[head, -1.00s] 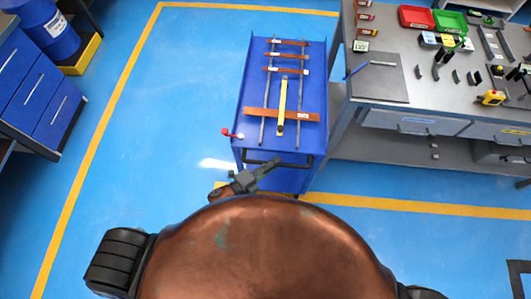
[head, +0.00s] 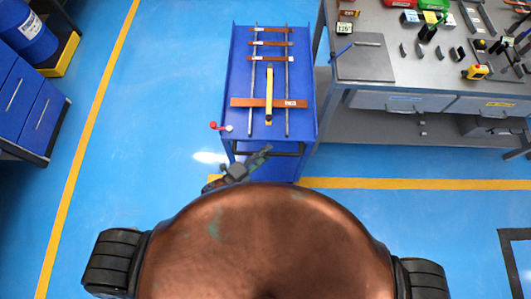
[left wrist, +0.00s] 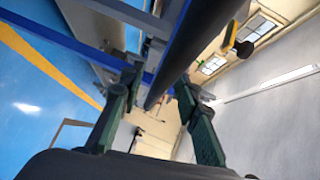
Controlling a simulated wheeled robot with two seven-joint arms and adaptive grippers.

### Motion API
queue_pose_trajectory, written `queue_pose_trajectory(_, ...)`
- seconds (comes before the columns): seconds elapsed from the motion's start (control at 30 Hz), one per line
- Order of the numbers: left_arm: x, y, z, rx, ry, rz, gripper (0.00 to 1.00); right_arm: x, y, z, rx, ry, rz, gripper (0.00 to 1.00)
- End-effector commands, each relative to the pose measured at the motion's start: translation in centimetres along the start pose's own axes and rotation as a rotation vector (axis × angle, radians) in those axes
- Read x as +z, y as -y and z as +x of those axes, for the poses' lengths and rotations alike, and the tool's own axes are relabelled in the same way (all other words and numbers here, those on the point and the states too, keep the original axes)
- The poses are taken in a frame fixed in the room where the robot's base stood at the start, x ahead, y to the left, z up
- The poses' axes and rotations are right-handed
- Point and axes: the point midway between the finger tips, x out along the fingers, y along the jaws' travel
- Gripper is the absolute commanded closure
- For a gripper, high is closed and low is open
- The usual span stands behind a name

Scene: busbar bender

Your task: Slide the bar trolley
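The bar trolley (head: 304,70) is blue and stands left of the workbench, its dark push handle (head: 285,152) at the near end. Several copper bars, such as the longest one (head: 245,102), lie across two grey rails on it. My right gripper is out of view.
The grey workbench (head: 420,90) with tools and bins stands close along the trolley's right side. A blue cabinet (head: 30,115) and a blue drum (head: 28,38) are at the far left. The blue floor (head: 150,90) left of the trolley is clear. Yellow lines (head: 420,184) mark the floor.

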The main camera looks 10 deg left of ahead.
Motion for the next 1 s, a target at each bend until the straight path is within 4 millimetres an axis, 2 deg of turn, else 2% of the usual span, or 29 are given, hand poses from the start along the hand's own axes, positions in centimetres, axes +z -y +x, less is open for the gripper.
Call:
queue_pose_trajectory(0.13, 0.0, 0.0, -0.3, 0.000, 0.001, 0.000, 0.70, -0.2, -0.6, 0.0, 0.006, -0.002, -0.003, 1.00)
queue_pose_trajectory(0.27, 0.0, -0.1, -1.9, 0.001, 0.001, -0.001, 0.70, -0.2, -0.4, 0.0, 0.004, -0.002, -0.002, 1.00)
queue_pose_trajectory(0.5, 0.1, -0.1, -6.9, 0.003, 0.002, -0.002, 0.70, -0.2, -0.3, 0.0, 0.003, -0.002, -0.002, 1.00)
queue_pose_trajectory(0.7, 0.0, -0.1, -10.3, 0.002, 0.001, 0.000, 0.70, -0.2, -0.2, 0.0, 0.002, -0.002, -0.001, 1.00)
queue_pose_trajectory(0.83, 0.0, 0.0, -11.6, 0.001, 0.001, -0.001, 0.70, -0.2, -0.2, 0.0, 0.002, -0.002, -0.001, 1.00)
queue_pose_trajectory(1.0, 0.0, 0.0, -12.1, -0.001, 0.000, 0.000, 0.70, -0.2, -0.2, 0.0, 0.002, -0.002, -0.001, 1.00)
